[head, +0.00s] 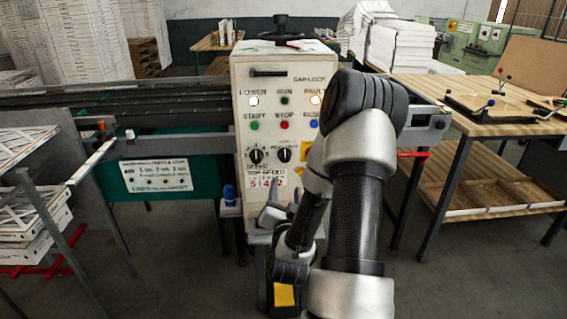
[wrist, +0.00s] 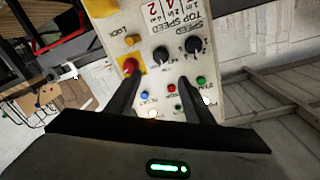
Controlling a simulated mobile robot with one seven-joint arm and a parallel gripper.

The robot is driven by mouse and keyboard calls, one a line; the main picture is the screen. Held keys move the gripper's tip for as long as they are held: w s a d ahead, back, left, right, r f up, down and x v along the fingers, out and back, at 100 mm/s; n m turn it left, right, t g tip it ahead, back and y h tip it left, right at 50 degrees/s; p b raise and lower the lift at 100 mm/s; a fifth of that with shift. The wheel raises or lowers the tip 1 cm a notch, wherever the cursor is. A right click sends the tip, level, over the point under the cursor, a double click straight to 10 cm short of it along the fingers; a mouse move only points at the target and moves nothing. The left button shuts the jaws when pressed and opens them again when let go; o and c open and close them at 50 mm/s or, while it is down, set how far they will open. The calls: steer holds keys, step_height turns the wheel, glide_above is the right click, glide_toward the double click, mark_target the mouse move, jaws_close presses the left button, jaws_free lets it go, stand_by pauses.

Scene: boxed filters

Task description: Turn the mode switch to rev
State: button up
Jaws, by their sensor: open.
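The control panel (head: 241,107) stands upright ahead. Two black rotary knobs sit side by side on it, a left knob (head: 256,156) and a right knob (head: 284,155). Their small markings are not readable, so I cannot tell which is the mode switch or where it points. The wrist view shows the panel upside down, with the right knob (wrist: 161,53) and left knob (wrist: 193,45) beyond my fingertips. My gripper (wrist: 159,80) is open and empty, fingers apart, pointing at the panel. In the head view my arm covers the panel's right side.
A red button on a yellow plate (wrist: 131,66) lies close to one fingertip. Blue, red and green buttons (wrist: 172,87) show between and beside the fingers. A wooden workbench (head: 455,120) stands right, a rack of filters (head: 35,215) left. A blue bottle (head: 229,193) stands beside the panel.

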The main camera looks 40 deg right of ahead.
mark_target(285, 158)
steer(key=p+x, duration=0.1)
steer(key=x, duration=1.5)
steer(key=shift+w+d, duration=0.2)
steer(key=shift+w, duration=0.15)
steer(key=c, duration=1)
steer(key=shift+c, duration=0.2)
